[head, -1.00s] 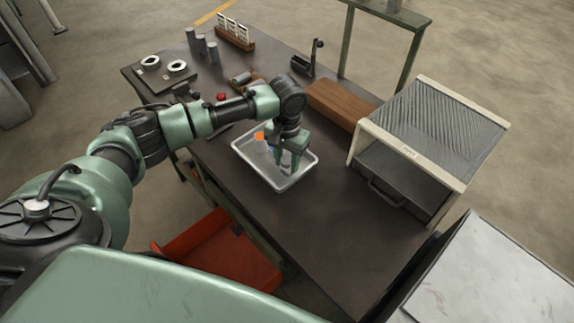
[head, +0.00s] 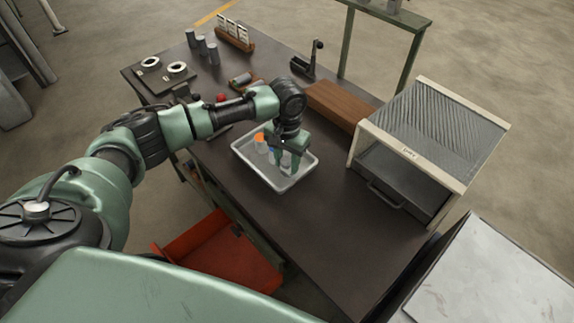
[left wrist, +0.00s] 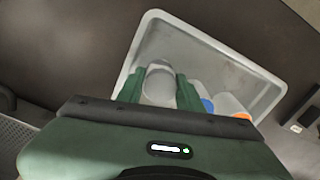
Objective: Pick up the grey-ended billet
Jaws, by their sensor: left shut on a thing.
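The grey-ended billet (left wrist: 160,82) is between the two green fingers of my left gripper (left wrist: 160,88) in the left wrist view. In the head view my left gripper (head: 289,158) points down over the pale metal tray (head: 247,167), shut on this billet (head: 286,168). The billet looks upright; I cannot tell for certain whether its lower end is clear of the tray floor. An orange-ended billet (head: 261,142) and a blue-ended billet (left wrist: 207,104) stand in the tray beside it, the blue one partly hidden by my gripper. My right gripper is not in view.
Several grey cylinders (head: 201,45) and a rack of white cards (head: 235,34) stand at the table's back left. A wooden block (head: 335,105) lies behind the tray. The furnace (head: 430,130) stands right. A red bin (head: 215,255) is below the front edge.

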